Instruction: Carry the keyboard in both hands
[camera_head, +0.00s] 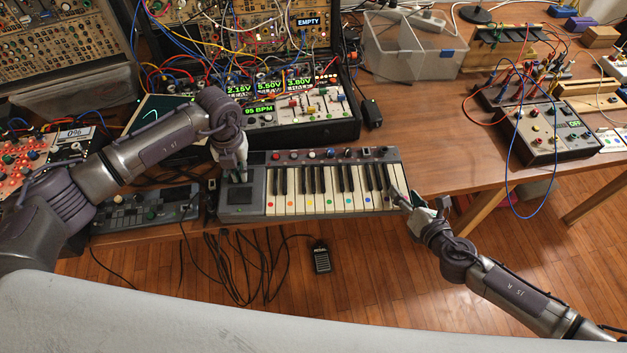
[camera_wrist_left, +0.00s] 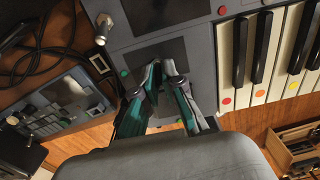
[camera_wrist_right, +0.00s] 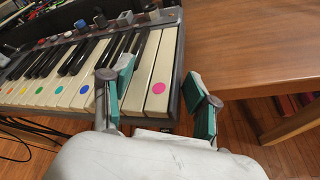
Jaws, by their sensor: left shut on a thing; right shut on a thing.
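The keyboard (camera_head: 325,203) is grey with black and white keys, coloured dots on the white keys and a dark pad at its left end. It lies level across the table's front edge; whether it touches the table is hidden. My left gripper (camera_head: 233,178) is at its left end, its fingers close together by the dark pad; the keyboard (camera_wrist_left: 205,48) also shows in the left wrist view. My right gripper (camera_head: 411,201) is shut on its right end. In the right wrist view, one finger is over the white keys and the other is outside the end cheek of the keyboard (camera_wrist_right: 172,75).
Behind the keyboard stands a synth case (camera_head: 345,128) with many patch cables. A dark device (camera_head: 145,210) lies to the left. A clear bin (camera_head: 415,50) and a patch box (camera_head: 550,130) are on the right. A pedal (camera_head: 321,258) and cables lie on the floor.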

